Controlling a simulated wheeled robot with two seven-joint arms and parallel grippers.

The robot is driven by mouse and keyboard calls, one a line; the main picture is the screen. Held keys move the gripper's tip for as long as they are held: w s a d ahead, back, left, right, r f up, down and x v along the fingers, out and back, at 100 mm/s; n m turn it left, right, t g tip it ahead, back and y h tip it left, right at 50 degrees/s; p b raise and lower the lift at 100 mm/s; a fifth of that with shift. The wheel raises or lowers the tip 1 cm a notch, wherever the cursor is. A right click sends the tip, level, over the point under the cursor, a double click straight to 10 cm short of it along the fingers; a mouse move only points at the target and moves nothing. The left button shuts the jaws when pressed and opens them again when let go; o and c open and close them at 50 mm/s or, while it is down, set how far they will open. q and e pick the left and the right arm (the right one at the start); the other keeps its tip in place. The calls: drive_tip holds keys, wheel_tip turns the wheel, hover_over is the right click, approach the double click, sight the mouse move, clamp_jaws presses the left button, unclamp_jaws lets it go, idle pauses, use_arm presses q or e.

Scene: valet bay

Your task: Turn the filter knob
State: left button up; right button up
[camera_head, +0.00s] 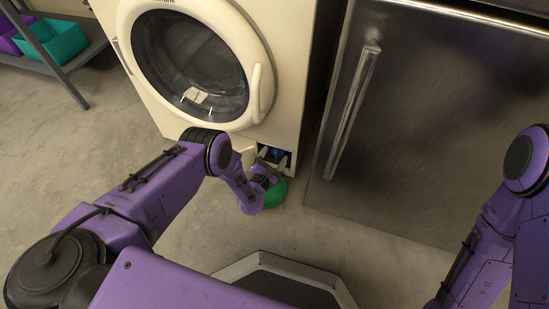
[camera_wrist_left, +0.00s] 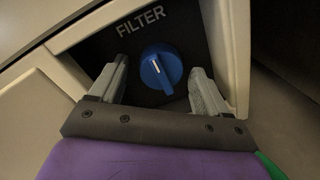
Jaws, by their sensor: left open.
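The filter knob (camera_wrist_left: 160,70) is a round blue knob with a pale marker line, on a dark panel (camera_wrist_left: 120,45) labelled FILTER in the left wrist view. In the head view the blue knob (camera_head: 277,153) shows small in the opening at the washing machine's lower front. My left gripper (camera_head: 273,158) is at that opening. In the left wrist view its two grey fingers (camera_wrist_left: 158,82) are open, one on each side of the knob, with gaps between them and it. Whether the fingertips reach the knob's depth is hard to tell. My right gripper is outside the views.
The cream washing machine (camera_head: 285,60) has its round door (camera_head: 262,85) shut. A steel-fronted appliance (camera_head: 430,120) with a long handle stands close on the right. A green round object (camera_head: 274,194) is on the floor below the opening. A shelf with bins (camera_head: 55,42) stands far left.

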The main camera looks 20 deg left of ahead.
use_arm(q)
drive_tip(key=c, duration=1)
drive_tip(key=shift+m, duration=0.3)
drive_tip(key=m, duration=0.5)
drive_tip(key=shift+r+p, duration=0.15)
drive_tip(key=shift+p, duration=0.25)
drive_tip(key=m, duration=0.5)
drive_tip(key=shift+g+y+p, duration=0.3)
drive_tip(key=shift+y, duration=0.1)
drive_tip(key=shift+d+r+m, duration=0.1)
drive_tip(key=shift+m, duration=0.9)
drive_tip(key=m, duration=0.4)
drive_tip(key=shift+y, duration=0.4)
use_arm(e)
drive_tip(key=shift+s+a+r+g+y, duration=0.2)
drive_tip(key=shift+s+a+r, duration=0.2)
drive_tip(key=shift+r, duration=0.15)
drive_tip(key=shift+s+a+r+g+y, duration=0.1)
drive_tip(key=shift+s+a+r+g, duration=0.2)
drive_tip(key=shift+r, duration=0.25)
use_arm(q)
drive_tip(key=shift+m, duration=0.4)
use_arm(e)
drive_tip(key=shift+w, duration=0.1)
